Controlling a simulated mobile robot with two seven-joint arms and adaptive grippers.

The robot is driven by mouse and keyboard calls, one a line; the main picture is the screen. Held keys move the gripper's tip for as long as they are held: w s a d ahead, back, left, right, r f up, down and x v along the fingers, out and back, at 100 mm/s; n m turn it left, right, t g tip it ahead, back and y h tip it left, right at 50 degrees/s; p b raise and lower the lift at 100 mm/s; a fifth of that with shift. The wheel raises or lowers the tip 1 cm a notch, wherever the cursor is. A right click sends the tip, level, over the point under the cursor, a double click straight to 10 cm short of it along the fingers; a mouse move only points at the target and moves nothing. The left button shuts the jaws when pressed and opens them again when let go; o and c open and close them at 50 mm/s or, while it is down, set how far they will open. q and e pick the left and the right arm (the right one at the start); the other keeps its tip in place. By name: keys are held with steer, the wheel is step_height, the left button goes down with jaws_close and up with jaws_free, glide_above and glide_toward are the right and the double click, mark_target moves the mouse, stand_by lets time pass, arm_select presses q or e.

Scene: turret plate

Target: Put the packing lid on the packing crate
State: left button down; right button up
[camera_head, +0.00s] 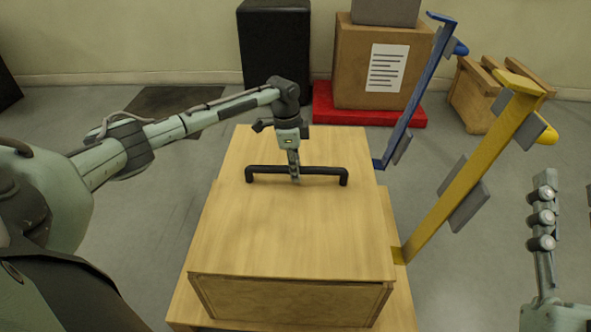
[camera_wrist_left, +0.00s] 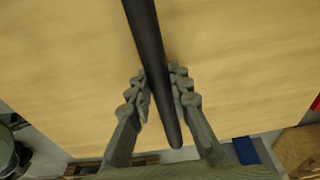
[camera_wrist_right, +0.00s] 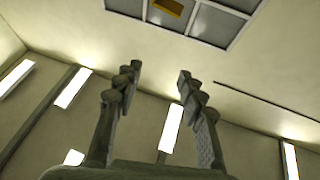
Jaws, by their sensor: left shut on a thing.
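The packing lid (camera_head: 250,225) is a broad, light wooden panel with a black bar handle (camera_head: 325,171) on top. It covers the top of the packing crate (camera_head: 290,300), whose front face shows below the lid's near edge. I cannot tell whether there is a gap between them. My left gripper (camera_head: 295,176) points down and is shut on the middle of the handle. In the left wrist view the black handle (camera_wrist_left: 150,45) runs between its fingers (camera_wrist_left: 160,98). My right gripper (camera_head: 544,212) is raised at the far right, empty, with its fingers (camera_wrist_right: 156,85) apart.
A wooden stand (camera_head: 398,300) shows under the crate. A blue bar (camera_head: 418,90) and a yellow bar (camera_head: 470,182) with grey pads rise close on the right. Behind are a black cabinet (camera_head: 275,55), a cardboard box (camera_head: 350,65) on a red base (camera_head: 330,115), and a wooden crate (camera_head: 472,95).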

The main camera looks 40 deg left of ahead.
arm_select(q)
steer(key=shift+w, duration=0.15)
steer(key=shift+f, duration=0.95)
arm_select(e)
steer(key=shift+s+d+r+t, duration=0.1)
steer(key=shift+s+r+t, duration=0.4)
steer(key=shift+r, duration=0.35)
arm_select(q)
steer(key=shift+f, duration=0.15)
steer(key=c, duration=1.5)
jaws_free()
steer(key=shift+o, duration=0.9)
steer(key=shift+s+f+b, duration=0.25)
steer(key=shift+f+b, duration=0.05)
steer(key=r, duration=0.8)
steer(key=a+r, duration=0.1)
steer(key=r, duration=0.3)
steer(key=shift+s+a+r, duration=0.1)
steer(key=shift+s+r, duration=0.15)
